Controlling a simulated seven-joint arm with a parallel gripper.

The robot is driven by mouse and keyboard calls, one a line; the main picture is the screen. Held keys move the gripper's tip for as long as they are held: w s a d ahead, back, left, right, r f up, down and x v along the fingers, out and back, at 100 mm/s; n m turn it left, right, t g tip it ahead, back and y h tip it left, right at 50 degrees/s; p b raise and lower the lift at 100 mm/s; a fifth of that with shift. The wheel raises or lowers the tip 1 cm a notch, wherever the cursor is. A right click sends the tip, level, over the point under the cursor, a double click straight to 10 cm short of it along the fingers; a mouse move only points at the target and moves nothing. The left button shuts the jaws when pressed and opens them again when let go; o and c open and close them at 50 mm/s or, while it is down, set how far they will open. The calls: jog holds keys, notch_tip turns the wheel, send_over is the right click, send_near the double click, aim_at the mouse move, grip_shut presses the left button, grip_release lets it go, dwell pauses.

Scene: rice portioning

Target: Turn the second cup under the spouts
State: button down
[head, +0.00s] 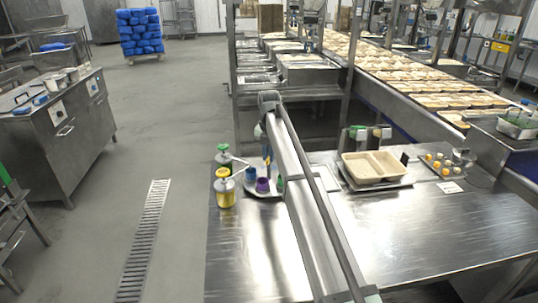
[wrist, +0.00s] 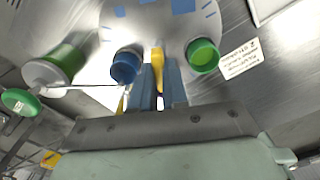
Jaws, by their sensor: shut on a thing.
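My gripper (wrist: 159,88) is shut on an upright yellow handle (wrist: 157,57) at the middle of a pale round turntable (wrist: 152,32). The handle also shows in the head view (head: 267,160). A blue cup (wrist: 126,66) stands left of the handle and a green cup (wrist: 203,55) right of it. In the head view the blue cup (head: 250,172) is beside the spout tips, and a purple cup (head: 262,185) stands nearer the front. The purple cup is not visible in the wrist view. A green pump bottle (head: 223,158) and a yellow pump bottle (head: 225,192) stand left of the turntable.
A beige two-part tray (head: 374,167) sits right of my arm on the steel table (head: 420,235). A small tray of yellow and white pieces (head: 440,166) lies farther right. A printed label (wrist: 238,59) lies beside the turntable. The front of the table is clear.

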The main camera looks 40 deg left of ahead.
jog(key=shift+n, duration=0.9)
jog(key=c, duration=1.1)
grip_release()
jog(key=shift+c, duration=0.2)
notch_tip(320, 180, up, 14)
jog(key=shift+f, duration=0.1)
